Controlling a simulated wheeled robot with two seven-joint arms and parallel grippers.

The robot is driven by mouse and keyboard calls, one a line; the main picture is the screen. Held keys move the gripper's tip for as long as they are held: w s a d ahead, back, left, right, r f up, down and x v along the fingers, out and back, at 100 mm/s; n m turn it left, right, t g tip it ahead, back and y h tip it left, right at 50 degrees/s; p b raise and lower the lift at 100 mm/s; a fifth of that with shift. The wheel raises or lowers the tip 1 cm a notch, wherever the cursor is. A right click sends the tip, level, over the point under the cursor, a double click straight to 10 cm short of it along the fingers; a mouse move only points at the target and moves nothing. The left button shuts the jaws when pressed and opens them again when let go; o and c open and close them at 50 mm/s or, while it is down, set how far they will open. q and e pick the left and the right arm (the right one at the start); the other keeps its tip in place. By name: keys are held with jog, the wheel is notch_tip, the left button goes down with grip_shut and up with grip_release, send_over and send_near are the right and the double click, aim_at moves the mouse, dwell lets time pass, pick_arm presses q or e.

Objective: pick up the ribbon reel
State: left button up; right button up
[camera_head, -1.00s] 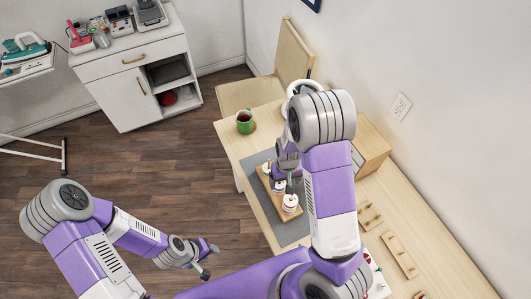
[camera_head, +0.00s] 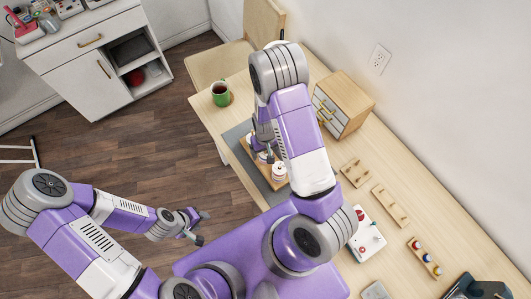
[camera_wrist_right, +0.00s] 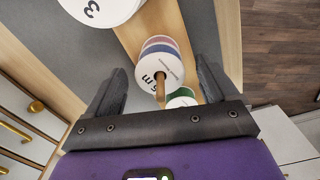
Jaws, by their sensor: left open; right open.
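Several ribbon reels with white faces stand on a wooden board (camera_head: 256,165) on the table. In the right wrist view one reel (camera_wrist_right: 160,62) with pink and blue layers sits on a wooden peg (camera_wrist_right: 160,90), ahead of and between the fingers. A larger white reel (camera_wrist_right: 98,8) is cut off at the top, and a green-edged reel (camera_wrist_right: 182,96) is partly hidden behind the gripper. In the head view a white reel (camera_head: 279,172) shows below my right gripper (camera_head: 268,150). My right gripper is open and empty over the board. My left gripper (camera_head: 203,227) is open and empty, away from the table.
A grey mat (camera_head: 236,134) lies under the board. A green mug (camera_head: 220,94) stands at the table's far left. A small drawer box (camera_head: 346,104) is right of my right arm. Wooden racks (camera_head: 391,206) and a white-and-red device (camera_head: 367,236) lie nearer. A chair (camera_head: 225,62) stands behind.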

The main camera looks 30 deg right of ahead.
jog(key=c, duration=1.1)
jog(key=shift+r, duration=0.1)
jog(key=shift+c, duration=0.2)
notch_tip(320, 180, up, 10)
jog(key=shift+f+p, duration=0.1)
jog(key=shift+p, duration=0.65)
